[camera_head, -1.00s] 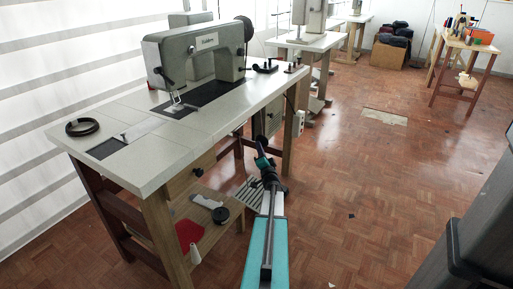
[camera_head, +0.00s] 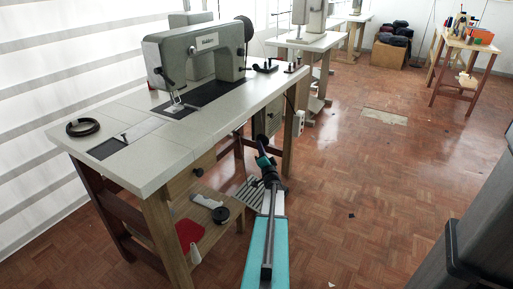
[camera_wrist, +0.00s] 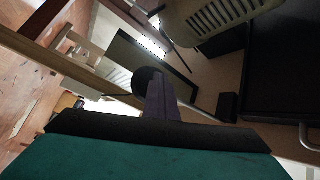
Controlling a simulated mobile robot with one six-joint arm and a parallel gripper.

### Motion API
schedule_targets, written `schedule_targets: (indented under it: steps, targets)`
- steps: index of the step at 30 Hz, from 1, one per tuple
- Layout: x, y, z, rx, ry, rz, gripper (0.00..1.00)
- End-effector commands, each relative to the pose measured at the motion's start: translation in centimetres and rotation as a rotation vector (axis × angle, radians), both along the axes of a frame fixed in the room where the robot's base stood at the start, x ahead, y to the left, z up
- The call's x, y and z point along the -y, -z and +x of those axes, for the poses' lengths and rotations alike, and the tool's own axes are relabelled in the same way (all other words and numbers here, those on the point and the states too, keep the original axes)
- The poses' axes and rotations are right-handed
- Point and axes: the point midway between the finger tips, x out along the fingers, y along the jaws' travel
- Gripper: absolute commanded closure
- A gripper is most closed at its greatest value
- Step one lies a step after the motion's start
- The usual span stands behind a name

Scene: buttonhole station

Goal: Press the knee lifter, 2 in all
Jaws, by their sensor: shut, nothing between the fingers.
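The sewing machine (camera_head: 205,60) stands on its pale table (camera_head: 165,145). What looks like the knee lifter's round dark pad (camera_wrist: 147,78) shows in the wrist view, just beyond my fingertips. In the head view, my gripper (camera_head: 262,148) is low beside the table's right edge, under the tabletop's height. It is shut and empty. In the wrist view, my shut fingers (camera_wrist: 160,98) overlap the pad's lower right part. I cannot tell whether they touch it.
The table's wooden leg (camera_head: 289,128) and a drawer knob (camera_head: 198,173) are near my arm. A lower shelf holds a black spool (camera_head: 220,214) and a red cloth (camera_head: 189,233). The floor to the right is largely clear.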

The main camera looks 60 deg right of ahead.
Motion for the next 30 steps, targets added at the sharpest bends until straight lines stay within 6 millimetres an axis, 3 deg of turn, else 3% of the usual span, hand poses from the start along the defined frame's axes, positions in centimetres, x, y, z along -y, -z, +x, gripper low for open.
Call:
schedule_targets:
  steps: [15,30]
  targets:
    - [0.0,0.1,-0.1,-0.001,0.003,0.003,1.00]
    - [-1.9,0.0,-0.1,0.001,0.002,0.002,1.00]
